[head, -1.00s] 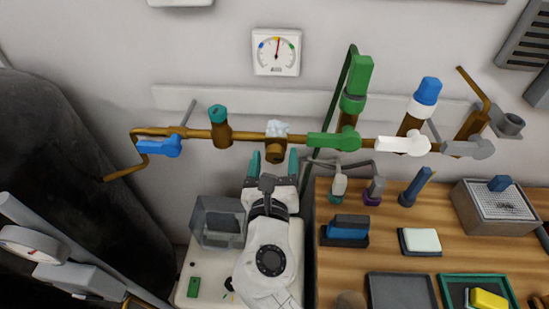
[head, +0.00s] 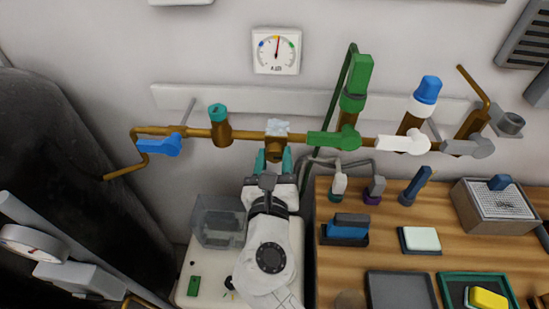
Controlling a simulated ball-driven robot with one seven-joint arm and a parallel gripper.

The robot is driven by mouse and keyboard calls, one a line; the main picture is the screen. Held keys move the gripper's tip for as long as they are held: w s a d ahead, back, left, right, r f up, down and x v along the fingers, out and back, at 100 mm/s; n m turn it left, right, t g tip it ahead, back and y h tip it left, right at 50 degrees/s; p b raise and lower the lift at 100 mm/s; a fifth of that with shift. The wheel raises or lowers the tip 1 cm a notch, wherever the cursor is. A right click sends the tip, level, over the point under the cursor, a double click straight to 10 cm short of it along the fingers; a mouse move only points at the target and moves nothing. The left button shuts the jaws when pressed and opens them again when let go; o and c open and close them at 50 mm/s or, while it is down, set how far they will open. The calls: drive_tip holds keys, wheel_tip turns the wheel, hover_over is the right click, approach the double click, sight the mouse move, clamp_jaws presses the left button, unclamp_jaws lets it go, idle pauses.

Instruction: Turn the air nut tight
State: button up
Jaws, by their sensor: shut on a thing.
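A horizontal brass pipe (head: 190,132) runs along the wall. A brass fitting (head: 275,148), which looks like the air nut, sits at its middle below a pale, faceted white lump (head: 277,127). My gripper (head: 273,161) reaches up from below, its two teal fingers closed on the fitting's lower part from left and right. The fingers hide part of it, and I cannot see its threads. A round-dial gauge (head: 276,50) hangs on the wall above, its needle pointing almost straight up.
On the pipe are a blue lever (head: 160,146), a teal-capped brass fitting (head: 219,125), a green valve (head: 335,138) right of my gripper and a white valve (head: 403,143). A wooden bench (head: 385,265) with tools and trays stands at the lower right.

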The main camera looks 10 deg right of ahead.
drive_tip(key=m+b, duration=0.1)
drive_tip(key=m, duration=0.5)
drive_tip(key=shift+a+f, duration=0.1)
drive_tip(key=m+b, duration=0.2)
drive_tip(key=m, duration=0.3)
drive_tip(key=shift+m, duration=0.4)
idle(0.3)
drive_tip(key=o, duration=1.1)
drive_tip(key=shift+c, duration=0.2)
